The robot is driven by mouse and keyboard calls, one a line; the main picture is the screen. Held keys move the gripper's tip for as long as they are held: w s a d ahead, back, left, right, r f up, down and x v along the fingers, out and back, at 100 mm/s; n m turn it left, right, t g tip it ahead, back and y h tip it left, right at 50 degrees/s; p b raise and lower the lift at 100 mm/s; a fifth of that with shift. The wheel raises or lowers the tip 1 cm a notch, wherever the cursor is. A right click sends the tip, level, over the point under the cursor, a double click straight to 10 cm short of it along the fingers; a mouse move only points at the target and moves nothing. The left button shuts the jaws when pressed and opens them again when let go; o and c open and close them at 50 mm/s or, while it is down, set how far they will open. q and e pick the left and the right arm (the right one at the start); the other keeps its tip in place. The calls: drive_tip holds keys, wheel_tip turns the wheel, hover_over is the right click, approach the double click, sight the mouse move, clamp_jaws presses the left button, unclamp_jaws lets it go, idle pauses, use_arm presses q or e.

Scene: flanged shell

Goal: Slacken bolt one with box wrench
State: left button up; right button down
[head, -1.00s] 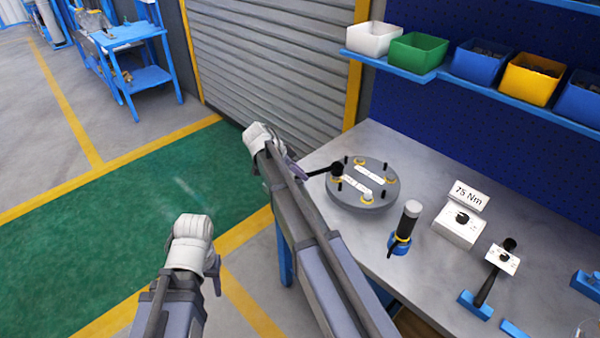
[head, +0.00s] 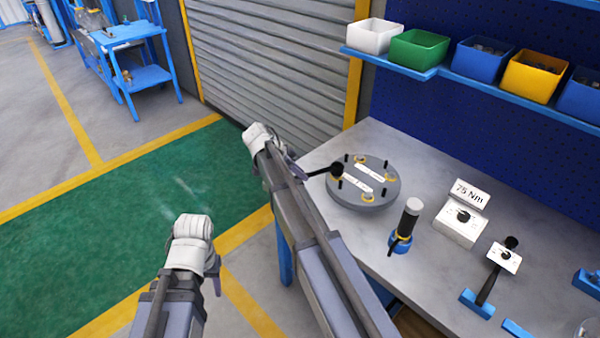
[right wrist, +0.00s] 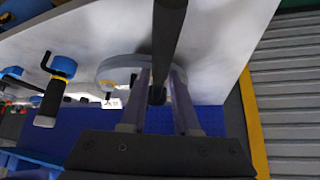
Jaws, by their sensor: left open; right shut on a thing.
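The flanged shell (head: 375,200) is a round grey disc on the bench, with white label strips, dark upright pins and bolts in yellowish rings. A black box wrench (head: 337,171) has its head at the left side of the flange; whether it is seated on a bolt I cannot tell. My right gripper (head: 297,172) is shut on its handle, just left of the shell. In the right wrist view the dark handle (right wrist: 167,35) runs down between my fingers (right wrist: 157,98), with the shell (right wrist: 112,70) behind. My left gripper (head: 216,282) is open and empty, away from the bench.
A black-handled tool (head: 407,222) stands in a blue holder right of the shell. Beyond are a white box with a "75 Nm" sign (head: 466,193) and another tool (head: 490,285) on a blue rest. Bins (head: 420,49) line a shelf above. A roller shutter (head: 265,65) stands behind.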

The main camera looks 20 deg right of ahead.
drive_tip(key=shift+f+b, duration=0.8)
drive_tip(key=shift+f, duration=0.05)
drive_tip(key=s+d+n+t+y, duration=0.2)
drive_tip(key=s+d+n+t, duration=0.2)
drive_tip(key=s+n, duration=0.5)
drive_tip(key=shift+s+d+t, duration=0.2)
drive_tip(key=shift+s+t, duration=0.25)
drive_tip(key=shift+t, duration=0.05)
idle(0.8)
drive_tip(key=shift+f, duration=0.1)
idle(0.4)
wheel_tip(320, 180, up, 6)
drive_tip(key=p, duration=0.5)
drive_tip(key=shift+p, duration=0.4)
drive_tip(key=shift+d, duration=0.1)
idle(0.5)
